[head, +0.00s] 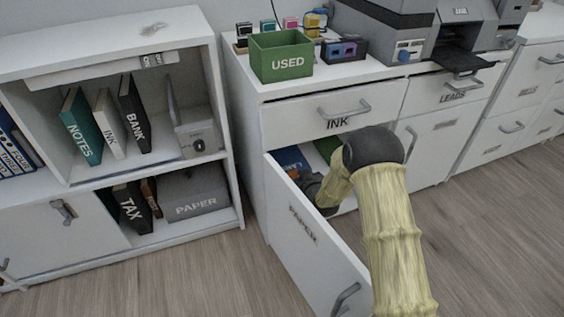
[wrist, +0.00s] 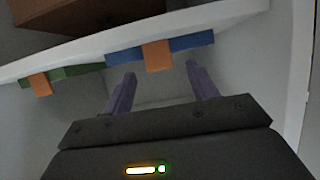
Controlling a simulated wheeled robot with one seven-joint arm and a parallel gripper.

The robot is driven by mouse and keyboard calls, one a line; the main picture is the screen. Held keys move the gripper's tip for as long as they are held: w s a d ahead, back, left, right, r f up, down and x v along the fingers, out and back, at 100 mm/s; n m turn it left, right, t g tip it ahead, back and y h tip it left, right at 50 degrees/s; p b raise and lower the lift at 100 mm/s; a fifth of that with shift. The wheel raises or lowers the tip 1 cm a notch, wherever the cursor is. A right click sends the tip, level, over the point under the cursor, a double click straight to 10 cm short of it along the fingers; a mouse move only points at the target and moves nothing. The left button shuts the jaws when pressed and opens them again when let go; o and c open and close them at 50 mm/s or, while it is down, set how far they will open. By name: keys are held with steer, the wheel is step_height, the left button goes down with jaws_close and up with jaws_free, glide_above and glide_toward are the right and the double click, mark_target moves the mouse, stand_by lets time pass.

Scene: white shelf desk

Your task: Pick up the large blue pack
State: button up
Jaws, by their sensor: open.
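The large blue pack (head: 291,158) lies inside the open cabinet under the INK drawer. In the wrist view the blue pack (wrist: 184,45), with an orange band, lies along a white shelf board. My gripper (wrist: 162,86) is open and empty. Its two dark fingers point at the blue pack, with one finger toward each end of it. I see no contact, and a small gap seems to be left. In the head view my gripper (head: 312,186) is at the cabinet opening, mostly hidden by my arm and the door.
A green pack (head: 328,148) lies beside the blue one; it also shows in the wrist view (wrist: 65,77). The white shelf board (wrist: 235,12) separates them from a brown box (wrist: 85,12). The open PAPER door (head: 318,245) stands left of my arm.

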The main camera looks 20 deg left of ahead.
steer(key=shift+x, duration=0.8)
steer(key=shift+d, duration=0.1)
steer(key=c, duration=0.9)
steer(key=shift+c, duration=0.6)
steer(key=shift+r, duration=0.2)
